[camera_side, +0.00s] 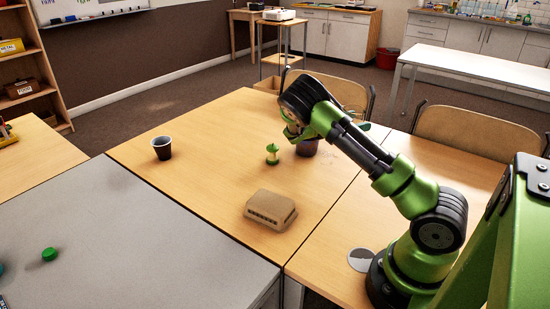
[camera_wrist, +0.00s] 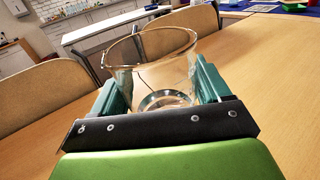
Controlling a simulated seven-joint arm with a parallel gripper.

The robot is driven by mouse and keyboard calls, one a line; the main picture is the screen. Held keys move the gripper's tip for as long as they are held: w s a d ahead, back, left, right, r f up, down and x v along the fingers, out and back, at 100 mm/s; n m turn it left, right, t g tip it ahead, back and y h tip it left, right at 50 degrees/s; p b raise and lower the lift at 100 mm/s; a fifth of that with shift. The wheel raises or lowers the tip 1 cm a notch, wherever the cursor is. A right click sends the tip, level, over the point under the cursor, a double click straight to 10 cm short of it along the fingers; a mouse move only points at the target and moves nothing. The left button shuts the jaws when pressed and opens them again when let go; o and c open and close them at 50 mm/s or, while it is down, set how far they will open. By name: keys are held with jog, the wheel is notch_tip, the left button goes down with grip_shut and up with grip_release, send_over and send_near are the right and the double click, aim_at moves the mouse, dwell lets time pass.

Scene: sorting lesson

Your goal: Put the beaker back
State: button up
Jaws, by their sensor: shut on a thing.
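The clear glass beaker (camera_wrist: 150,75) stands between the teal fingers of my gripper (camera_wrist: 160,88) in the wrist view. The fingers are shut on it from both sides. Its open rim faces up and it looks about upright. I cannot tell whether its base touches the table. In the side view my wrist covers most of the gripper and I cannot make out the beaker.
The wooden table (camera_side: 215,140) carries a dark cup (camera_side: 162,148), a green apple core (camera_side: 272,154), a dark pot (camera_side: 307,147) under my wrist and a tan box (camera_side: 270,209). Chairs (camera_side: 465,130) stand behind the table.

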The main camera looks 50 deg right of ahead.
jog(key=s+a+m+g+y, duration=0.2)
jog(key=s+a+g, duration=0.1)
jog(key=s+a, duration=1.7)
jog(key=shift+a+f, duration=0.5)
jog(key=shift+f, duration=1.95)
jog(key=w+d, duration=0.3)
jog(key=d, duration=0.1)
jog(key=w+d+f, duration=0.1)
jog(key=w+d, duration=0.2)
jog(key=d, duration=0.1)
jog(key=w+d, duration=0.3)
jog(key=d, duration=0.1)
jog(key=shift+w+d+f, duration=0.3)
jog(key=shift+w+f, duration=0.05)
jog(key=shift+w, duration=0.05)
jog(key=shift+w+d+f, duration=0.1)
jog(key=shift+d+f, duration=0.1)
jog(key=shift+f, duration=1.55)
jog(key=shift+f, duration=0.1)
jog(key=o, duration=1.1)
jog(key=shift+o, duration=0.2)
